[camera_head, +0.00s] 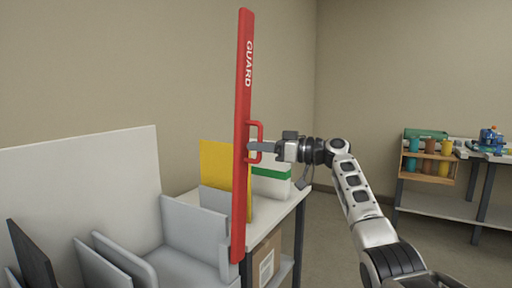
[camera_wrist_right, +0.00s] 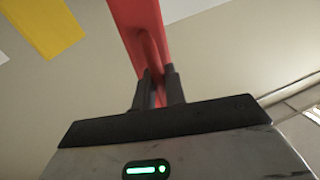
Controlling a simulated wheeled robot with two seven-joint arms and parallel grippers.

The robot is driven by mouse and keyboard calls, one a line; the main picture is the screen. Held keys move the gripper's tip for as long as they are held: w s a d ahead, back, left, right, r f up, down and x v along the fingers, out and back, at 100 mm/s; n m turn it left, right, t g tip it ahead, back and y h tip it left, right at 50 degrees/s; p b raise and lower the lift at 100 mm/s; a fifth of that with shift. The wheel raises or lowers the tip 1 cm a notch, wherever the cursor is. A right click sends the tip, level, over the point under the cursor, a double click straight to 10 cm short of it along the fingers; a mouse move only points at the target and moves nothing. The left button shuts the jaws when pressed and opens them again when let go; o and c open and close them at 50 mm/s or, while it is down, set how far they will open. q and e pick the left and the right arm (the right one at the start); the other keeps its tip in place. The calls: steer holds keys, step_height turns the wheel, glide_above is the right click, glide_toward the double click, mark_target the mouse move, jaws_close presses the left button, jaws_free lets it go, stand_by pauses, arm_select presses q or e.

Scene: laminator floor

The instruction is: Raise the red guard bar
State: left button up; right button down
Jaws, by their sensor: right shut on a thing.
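The red guard bar (camera_head: 242,130) stands nearly upright in the head view, with "GUARD" in white near its top and a red handle (camera_head: 261,142) on its right side. Its lower end is by the grey panels of the machine. My right gripper (camera_head: 256,147) comes in from the right and is shut on the handle. In the right wrist view the gripper fingers (camera_wrist_right: 158,90) close on a red part (camera_wrist_right: 140,30) that runs up out of the picture. My left gripper is not in view.
Grey upright panels (camera_head: 195,222) and a large white board (camera_head: 85,195) stand at left. A yellow sheet (camera_head: 212,165) and a white and green box (camera_head: 272,180) are behind the bar on a table. A bench (camera_head: 440,207) with a wooden rack (camera_head: 428,165) is at far right. Floor between is clear.

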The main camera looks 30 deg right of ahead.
steer(key=shift+d+r, duration=0.15)
steer(key=shift+d, duration=0.1)
steer(key=c, duration=1.6)
jaws_free()
steer(key=shift+w, duration=0.15)
steer(key=shift+o, duration=0.2)
steer(key=shift+f, duration=0.2)
arm_select(q)
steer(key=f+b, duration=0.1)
steer(key=b, duration=0.2)
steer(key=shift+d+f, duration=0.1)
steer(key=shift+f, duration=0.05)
arm_select(e)
steer(key=v, duration=1.6)
steer(key=shift+a, duration=0.1)
